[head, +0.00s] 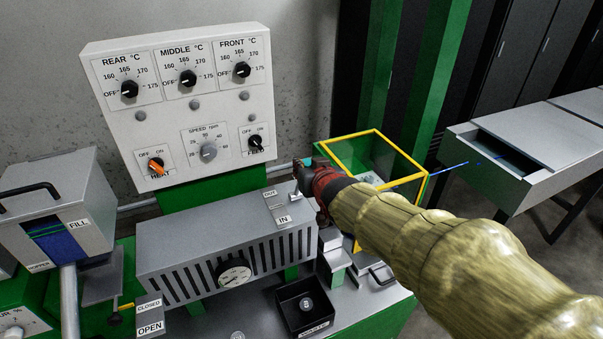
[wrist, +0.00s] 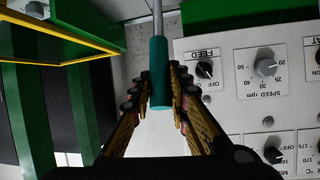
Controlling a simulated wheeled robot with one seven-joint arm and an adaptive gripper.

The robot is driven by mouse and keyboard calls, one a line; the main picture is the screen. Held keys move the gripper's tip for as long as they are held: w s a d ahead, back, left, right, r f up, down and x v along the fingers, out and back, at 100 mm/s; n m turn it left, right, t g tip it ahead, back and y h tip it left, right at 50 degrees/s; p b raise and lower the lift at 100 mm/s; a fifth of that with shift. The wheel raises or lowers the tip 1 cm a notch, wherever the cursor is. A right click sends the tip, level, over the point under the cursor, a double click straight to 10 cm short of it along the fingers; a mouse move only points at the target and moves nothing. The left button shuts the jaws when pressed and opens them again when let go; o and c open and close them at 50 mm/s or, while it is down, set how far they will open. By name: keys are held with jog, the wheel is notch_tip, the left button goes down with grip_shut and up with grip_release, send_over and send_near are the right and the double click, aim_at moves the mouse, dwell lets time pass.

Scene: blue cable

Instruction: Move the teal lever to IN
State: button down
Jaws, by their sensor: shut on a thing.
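The teal lever (wrist: 160,75) has a grey rod and a teal grip, seen between my two fingers in the wrist view. My gripper (wrist: 161,88) is shut on that grip, with a finger along each side. In the head view, my gripper (head: 310,178) is at the right end of the grey slotted housing (head: 220,245), and only a small bit of teal shows at its tip. The OUT label (head: 270,193) and the IN label (head: 282,219) are on the housing top, left of my gripper. The lever's base is mostly hidden, so its exact setting is unclear.
A white control panel (head: 182,100) with several knobs stands behind the housing. A yellow-edged guard (head: 348,136) is close behind my gripper. A blue cable (head: 450,170) runs toward a grey trough at the right. A black bin (head: 306,302) stands below in front.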

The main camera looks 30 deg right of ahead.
jog(key=shift+s+f+t+b, duration=0.35)
jog(key=shift+s+b, duration=0.15)
jog(key=shift+b, duration=0.25)
jog(key=shift+s+f+t+b, duration=0.25)
jog(key=shift+s+t+b, duration=0.15)
jog(key=shift+b, duration=0.3)
jog(key=shift+s, duration=0.1)
jog(key=c, duration=1.7)
grip_release()
jog(key=shift+o, duration=0.2)
jog(key=shift+r, duration=0.1)
jog(key=v, duration=1.2)
